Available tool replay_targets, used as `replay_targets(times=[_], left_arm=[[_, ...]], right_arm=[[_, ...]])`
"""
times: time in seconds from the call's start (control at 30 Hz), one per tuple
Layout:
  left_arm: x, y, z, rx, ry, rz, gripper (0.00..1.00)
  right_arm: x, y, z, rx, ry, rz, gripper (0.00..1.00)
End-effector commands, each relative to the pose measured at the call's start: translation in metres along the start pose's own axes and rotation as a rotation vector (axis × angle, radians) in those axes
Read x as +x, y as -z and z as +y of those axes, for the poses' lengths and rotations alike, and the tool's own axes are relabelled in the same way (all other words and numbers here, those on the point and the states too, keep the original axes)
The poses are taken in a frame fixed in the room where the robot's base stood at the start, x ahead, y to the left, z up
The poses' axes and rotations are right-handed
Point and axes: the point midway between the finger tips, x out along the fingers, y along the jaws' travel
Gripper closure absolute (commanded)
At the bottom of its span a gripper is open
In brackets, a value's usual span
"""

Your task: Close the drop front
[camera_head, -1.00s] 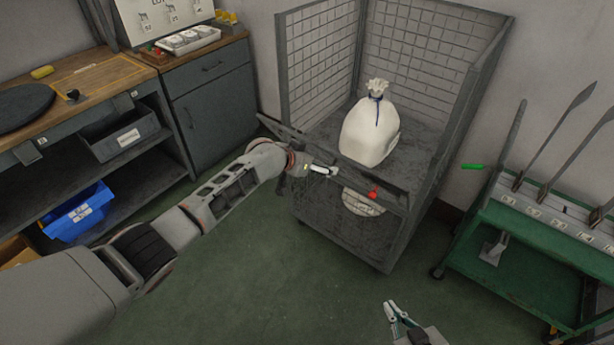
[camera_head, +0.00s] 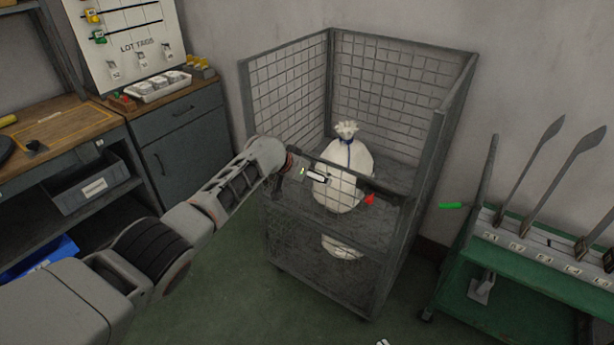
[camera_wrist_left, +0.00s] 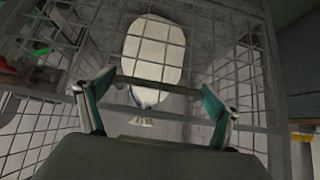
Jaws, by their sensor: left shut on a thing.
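The drop front (camera_head: 388,192) is the mesh front panel of a grey wire cage cart (camera_head: 440,120). It is raised, its top bar crossing in front of a tied white sack (camera_head: 342,185) inside the cart. A red latch piece (camera_head: 369,199) sits near the bar's right end. My left gripper (camera_head: 316,177) is shut on the drop front's top bar. In the left wrist view the bar (camera_wrist_left: 160,86) runs between the gripper's fingers (camera_wrist_left: 158,100), with the sack (camera_wrist_left: 155,50) behind mesh. Only a tip of my right gripper (camera_head: 382,342) shows at the bottom edge; its jaws are hidden.
A green piece (camera_head: 451,205) shows beside the cart's right post. A grey cabinet (camera_head: 190,135) and workbench (camera_head: 85,130) stand left. Green floor (camera_head: 235,285) lies open in front.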

Motion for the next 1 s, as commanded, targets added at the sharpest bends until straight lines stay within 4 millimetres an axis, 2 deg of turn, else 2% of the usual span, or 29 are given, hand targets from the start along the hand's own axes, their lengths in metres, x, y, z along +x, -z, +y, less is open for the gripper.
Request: replay_targets(times=[0.03,0.5,0.53,0.57,1.0], left_arm=[[-0.0035,0.0106,0.0008,-0.001,-0.001,0.012,0.48],[-0.0039,0.0113,-0.0003,0.0,0.0,0.005,0.48],[-0.0039,0.0113,-0.0003,0.0,0.0,0.005,0.04],[-0.0039,0.0112,-0.0004,0.0,0.001,0.005,0.0],[-0.0046,0.004,0.0001,0.002,-0.002,-0.006,0.0]], right_arm=[[-0.0003,0.0006,-0.0001,0.0,0.0,0.001,1.0],[-0.0002,-0.0004,-0.0013,0.002,0.001,-0.001,1.0],[-0.0002,-0.0007,-0.0014,0.002,0.001,-0.002,1.0],[-0.0001,-0.0011,-0.0014,0.002,0.002,-0.003,1.0],[-0.0001,-0.0032,-0.0011,0.001,0.001,-0.006,1.0]])
